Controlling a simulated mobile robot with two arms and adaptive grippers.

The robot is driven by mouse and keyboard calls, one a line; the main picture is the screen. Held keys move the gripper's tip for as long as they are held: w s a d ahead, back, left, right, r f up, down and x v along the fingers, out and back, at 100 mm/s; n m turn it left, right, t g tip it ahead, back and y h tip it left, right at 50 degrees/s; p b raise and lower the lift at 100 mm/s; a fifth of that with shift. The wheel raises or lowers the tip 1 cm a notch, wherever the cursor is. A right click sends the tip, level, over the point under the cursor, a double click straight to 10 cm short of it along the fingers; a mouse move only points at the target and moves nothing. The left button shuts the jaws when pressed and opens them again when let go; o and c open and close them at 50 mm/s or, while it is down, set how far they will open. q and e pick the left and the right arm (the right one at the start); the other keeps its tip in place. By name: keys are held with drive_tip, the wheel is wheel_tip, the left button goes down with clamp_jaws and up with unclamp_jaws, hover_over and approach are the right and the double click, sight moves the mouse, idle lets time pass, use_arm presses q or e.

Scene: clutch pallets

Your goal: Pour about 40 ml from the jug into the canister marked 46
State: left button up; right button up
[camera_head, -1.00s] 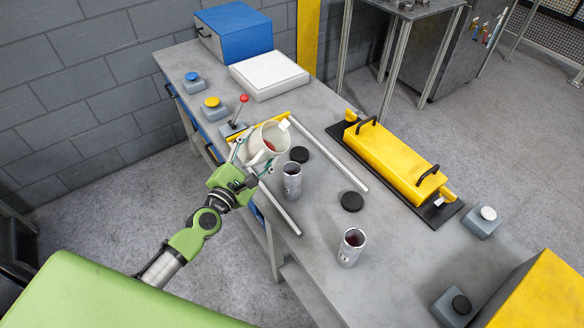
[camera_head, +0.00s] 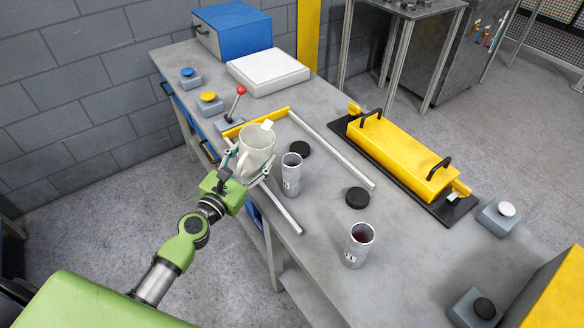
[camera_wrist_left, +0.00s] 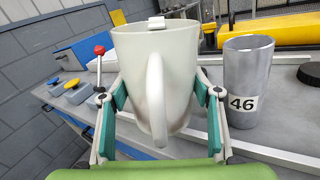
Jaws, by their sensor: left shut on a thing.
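My left gripper (camera_head: 246,174) is shut on the white jug (camera_head: 256,142), its fingers on either side of the body. The jug stands close to upright above the near edge of the bench, handle towards my arm. It fills the middle of the left wrist view (camera_wrist_left: 180,75); its contents cannot be made out. The canister marked 46 (camera_head: 291,178) is a grey open cylinder standing upright just right of the jug. Its label reads clearly in the left wrist view (camera_wrist_left: 246,75). Its fill level is not visible. My right gripper is not in view.
A second open canister (camera_head: 357,248) holds dark red liquid; its label is too small to read. Black lids (camera_head: 299,149) and (camera_head: 357,198) lie flat nearby. A red-knobbed lever (camera_head: 239,98) stands behind the jug. A yellow handled fixture (camera_head: 405,160) lies at the right.

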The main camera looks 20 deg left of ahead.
use_arm(q)
drive_tip(key=shift+w+a+f+n, duration=0.1)
drive_tip(key=shift+a+f+n, duration=0.15)
drive_tip(key=shift+n, duration=0.4)
drive_tip(key=shift+a+f+n, duration=0.1)
drive_tip(key=shift+f+n, duration=0.15)
drive_tip(key=shift+n, duration=0.4)
